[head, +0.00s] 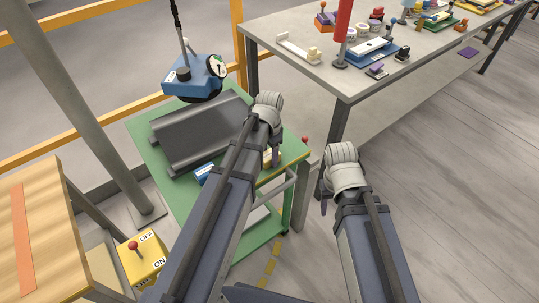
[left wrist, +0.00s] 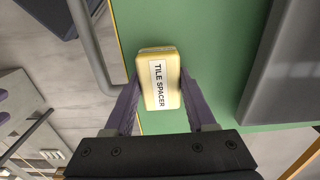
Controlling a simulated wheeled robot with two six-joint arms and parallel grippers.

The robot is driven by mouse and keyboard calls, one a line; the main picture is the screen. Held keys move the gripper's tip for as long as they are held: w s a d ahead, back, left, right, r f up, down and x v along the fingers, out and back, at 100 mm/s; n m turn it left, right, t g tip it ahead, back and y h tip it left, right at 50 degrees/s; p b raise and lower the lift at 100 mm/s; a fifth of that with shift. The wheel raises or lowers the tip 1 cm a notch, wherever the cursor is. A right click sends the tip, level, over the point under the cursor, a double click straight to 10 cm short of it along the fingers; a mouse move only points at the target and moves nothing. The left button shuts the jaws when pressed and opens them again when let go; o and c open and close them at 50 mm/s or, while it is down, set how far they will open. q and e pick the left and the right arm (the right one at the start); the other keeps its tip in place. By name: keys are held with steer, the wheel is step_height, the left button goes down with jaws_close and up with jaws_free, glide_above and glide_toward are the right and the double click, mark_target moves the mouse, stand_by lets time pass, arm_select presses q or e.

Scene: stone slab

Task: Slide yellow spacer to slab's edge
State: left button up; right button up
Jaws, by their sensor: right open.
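The yellow spacer (left wrist: 173,93), labelled "TILE SPACER", lies on the green cart top near its edge. My left gripper (left wrist: 160,78) has one purple finger on each side of it, tips close against its sides. Whether they press on it I cannot tell. In the head view the left gripper (head: 275,157) partly hides the spacer. The dark grey slab (left wrist: 283,65) lies to the spacer's right in the left wrist view, with bare green between. In the head view the slab (head: 190,140) is partly behind my left arm. My right gripper (head: 324,205) is open and empty, beyond the cart's right side.
A blue device with a gauge (head: 195,78) hangs over the slab's back end. A blue item (head: 204,172) lies beside the slab. A red knob (head: 305,139) and a grey rail (head: 284,181) are at the cart's right edge. A crowded grey bench (head: 350,75) stands behind.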

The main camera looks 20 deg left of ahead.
arm_select(q)
jaws_close()
steer(key=shift+w+a, duration=1.1)
steer(key=shift+a, duration=0.3)
steer(key=shift+w+a, duration=1.1)
steer(key=shift+a, duration=0.3)
steer(key=o, duration=0.6)
jaws_free()
steer(key=shift+o, duration=0.2)
steer(key=shift+r, duration=0.15)
